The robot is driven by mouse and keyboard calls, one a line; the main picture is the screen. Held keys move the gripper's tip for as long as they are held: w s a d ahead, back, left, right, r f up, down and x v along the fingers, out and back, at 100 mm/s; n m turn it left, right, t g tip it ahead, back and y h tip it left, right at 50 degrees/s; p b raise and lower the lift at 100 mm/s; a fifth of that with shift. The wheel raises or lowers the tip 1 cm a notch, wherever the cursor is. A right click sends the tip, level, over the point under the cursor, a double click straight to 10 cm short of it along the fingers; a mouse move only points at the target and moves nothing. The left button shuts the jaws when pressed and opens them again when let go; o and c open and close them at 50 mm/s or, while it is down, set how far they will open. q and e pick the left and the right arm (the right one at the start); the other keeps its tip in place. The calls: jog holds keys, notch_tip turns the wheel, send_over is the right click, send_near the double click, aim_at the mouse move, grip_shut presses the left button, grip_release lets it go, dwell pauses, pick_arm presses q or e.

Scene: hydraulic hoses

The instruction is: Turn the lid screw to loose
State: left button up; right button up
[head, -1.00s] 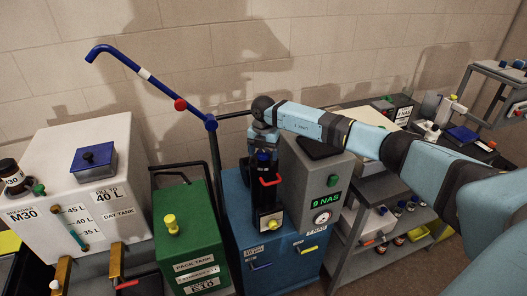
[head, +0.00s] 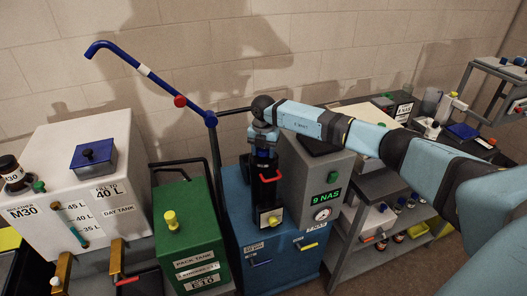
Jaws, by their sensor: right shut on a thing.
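A black filter housing (head: 267,192) with a red handle (head: 270,176) stands upright on the blue cart (head: 229,211). My right arm comes in from the right, and my right gripper (head: 265,151) points down at the top of this housing. Its jaws are shut on the lid screw there, which is mostly hidden by the fingers. A bit of blue shows between the fingers. Whether the screw is tight or loose cannot be told. My left gripper is out of view.
A grey unit (head: 318,178) reading 9 NAS stands close on the right of the housing. A blue pipe (head: 134,66) rises to its left. A green pack tank (head: 188,236) and a white day tank (head: 74,169) stand at left. A grey shelf (head: 357,237) stands at right.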

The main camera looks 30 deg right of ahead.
jog(key=n+b, duration=0.2)
jog(key=shift+f+n, duration=0.15)
jog(key=shift+n, duration=0.15)
jog(key=n+b, duration=0.2)
jog(key=shift+n, duration=0.4)
jog(key=n+b, duration=0.3)
jog(key=n, duration=0.2)
jog(key=shift+d, duration=0.1)
jog(key=n+b, duration=0.3)
jog(key=n, duration=0.3)
jog(key=shift+n, duration=0.4)
jog(key=n+b, duration=0.1)
jog(key=n, duration=0.2)
jog(key=shift+r+n+b, duration=0.2)
jog(key=shift+n+b, duration=0.35)
jog(key=shift+n, duration=1.15)
jog(key=o, duration=0.9)
